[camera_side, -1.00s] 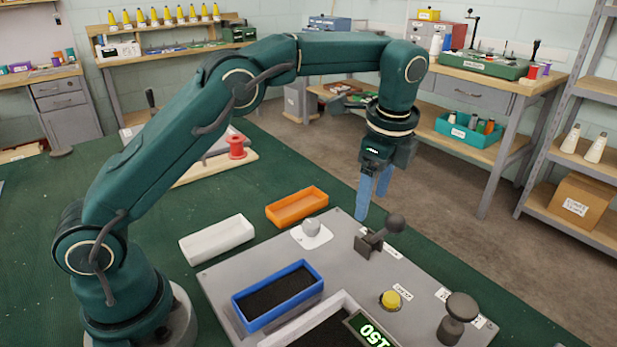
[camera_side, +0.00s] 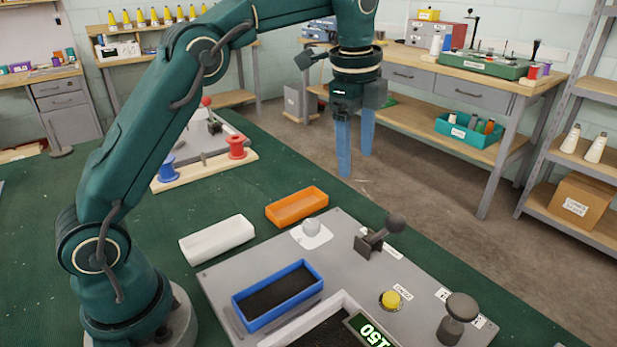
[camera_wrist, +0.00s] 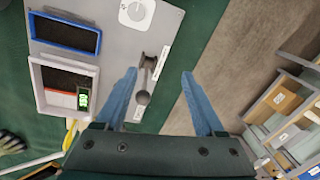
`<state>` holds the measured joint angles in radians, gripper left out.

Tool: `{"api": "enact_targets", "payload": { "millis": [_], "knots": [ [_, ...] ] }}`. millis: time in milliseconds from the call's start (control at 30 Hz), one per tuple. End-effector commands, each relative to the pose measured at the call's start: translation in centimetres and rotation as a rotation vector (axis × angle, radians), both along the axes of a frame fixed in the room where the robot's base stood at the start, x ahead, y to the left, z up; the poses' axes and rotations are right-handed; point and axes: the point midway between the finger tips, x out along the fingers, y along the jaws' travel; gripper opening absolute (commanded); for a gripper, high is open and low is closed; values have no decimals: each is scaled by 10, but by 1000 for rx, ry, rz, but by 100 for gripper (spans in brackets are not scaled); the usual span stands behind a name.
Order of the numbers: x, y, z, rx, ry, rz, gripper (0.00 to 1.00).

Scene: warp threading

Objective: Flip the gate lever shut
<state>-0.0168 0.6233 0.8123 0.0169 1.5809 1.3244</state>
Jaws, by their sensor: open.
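The dark lever with a round ball knob (camera_side: 380,234) stands tilted on the grey panel (camera_side: 345,236), its knob leaning to the right in the side view. Its label is too small to read. In the wrist view the lever (camera_wrist: 147,78) lies near the left finger, its knob toward the gripper body. My gripper (camera_side: 355,164) is open and empty, its two blue fingers pointing down, above and beyond the lever and apart from it. In the wrist view the fingertips (camera_wrist: 158,73) appear spread on either side of the lever's right part.
The panel also carries a white dial (camera_side: 311,229), a blue tray (camera_side: 278,293), a yellow button (camera_side: 390,300), a dark round knob (camera_side: 459,310) and a green display (camera_side: 371,330). An orange tray (camera_side: 297,206) and a white tray (camera_side: 217,240) lie beside it.

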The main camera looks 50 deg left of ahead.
Motion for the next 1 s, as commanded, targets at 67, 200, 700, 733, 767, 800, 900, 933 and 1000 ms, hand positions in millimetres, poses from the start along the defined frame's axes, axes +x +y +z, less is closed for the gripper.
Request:
{"api": "enact_targets", "payload": {
  "millis": [67,200,700,733,767,800,900,933,1000],
  "knots": [
    [-5,-1,14,0,-28,0,71],
    [-18,-1,31,-1,-59,7,71],
    [-67,-4,67,-33,-162,145,71],
    [-70,-4,68,-36,-168,157,71],
    [-74,-4,69,-40,-173,169,71],
    [-78,-5,70,-44,-180,187,71],
    [-89,-5,72,-58,-200,232,71],
    [-92,-5,72,-62,-206,245,71],
    [-100,-6,72,-71,-217,279,71]
  ]
}}
